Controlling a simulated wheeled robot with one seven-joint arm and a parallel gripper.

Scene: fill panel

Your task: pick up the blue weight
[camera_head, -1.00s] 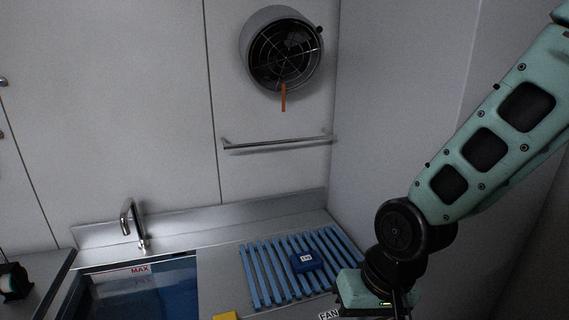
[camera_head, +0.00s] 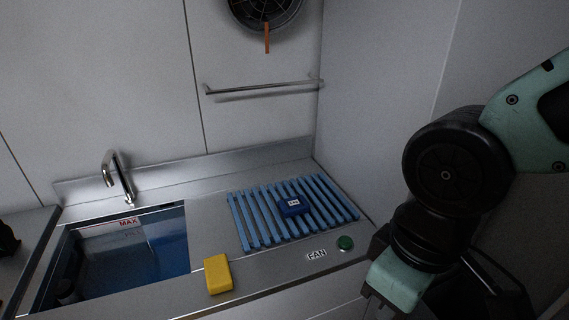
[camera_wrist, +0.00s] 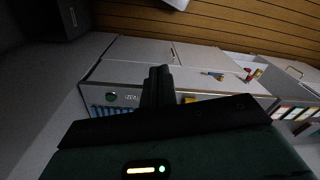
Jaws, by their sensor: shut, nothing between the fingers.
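The blue weight (camera_head: 293,205) is a small dark blue block with a white label on top. It lies on the blue slatted rack (camera_head: 249,237) on the steel counter, in the head view. My gripper (camera_wrist: 158,72) shows in the wrist view with its dark fingers together and nothing between them. In the head view my wrist is at the lower right, in front of and to the right of the rack, apart from the weight. The fingertips are cut off or hidden there. I cannot make out the weight in the wrist view, where only part of the rack (camera_wrist: 105,111) shows.
A yellow block (camera_head: 218,273) lies on the counter left of the FAN label (camera_head: 316,254) and green button (camera_head: 345,243). A sink basin with blue water (camera_head: 150,255) and a faucet (camera_head: 118,177) are at the left. A wall rail (camera_head: 265,88) runs above the counter.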

